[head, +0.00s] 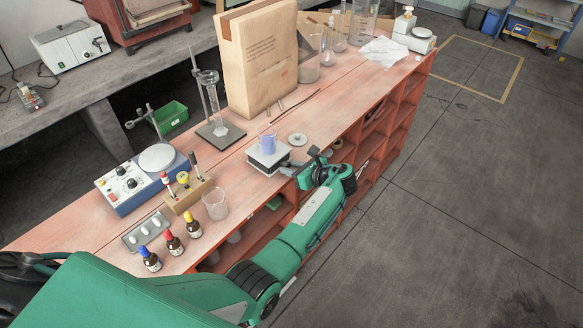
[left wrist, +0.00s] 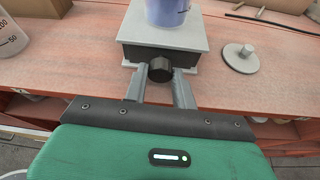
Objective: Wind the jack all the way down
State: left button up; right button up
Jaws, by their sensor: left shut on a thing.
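The jack (head: 269,156) is a small grey platform near the bench's front edge. It carries a beaker with blue-violet liquid (head: 268,141). In the left wrist view the jack's top plate (left wrist: 165,37) sits close above its dark body, with the beaker's lower part (left wrist: 167,12) on it. The jack's black knob (left wrist: 160,69) faces me. My left gripper (head: 290,164) reaches in from the front; in the left wrist view its fingers (left wrist: 160,82) are closed on both sides of the knob. My right gripper is out of view.
A grey disc with a stub (head: 297,139) lies right of the jack. An empty beaker (head: 215,203), a bottle rack (head: 187,193) and dropper bottles (head: 174,243) stand to the left. A large paper bag (head: 262,60) and a stand with a cylinder (head: 215,105) are behind.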

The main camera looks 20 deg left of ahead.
pick_arm(q)
jog(key=shift+s+a+r+n+t+p, duration=0.15)
jog(key=shift+n+t+p, duration=0.15)
jog(key=shift+n+p, duration=0.25)
jog(key=shift+n+t, duration=0.25)
jog(key=shift+t, duration=0.05)
jog(key=shift+n+t+h, duration=0.3)
jog(key=shift+n+h, duration=0.1)
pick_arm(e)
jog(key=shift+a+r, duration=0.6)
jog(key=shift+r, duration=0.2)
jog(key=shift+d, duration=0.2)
pick_arm(q)
jog(key=o, duration=1)
jog(key=shift+a+f, duration=0.1)
jog(key=shift+f, duration=0.1)
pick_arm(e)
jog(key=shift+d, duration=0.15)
pick_arm(q)
jog(key=shift+r+p, duration=0.1)
jog(key=shift+p, duration=0.2)
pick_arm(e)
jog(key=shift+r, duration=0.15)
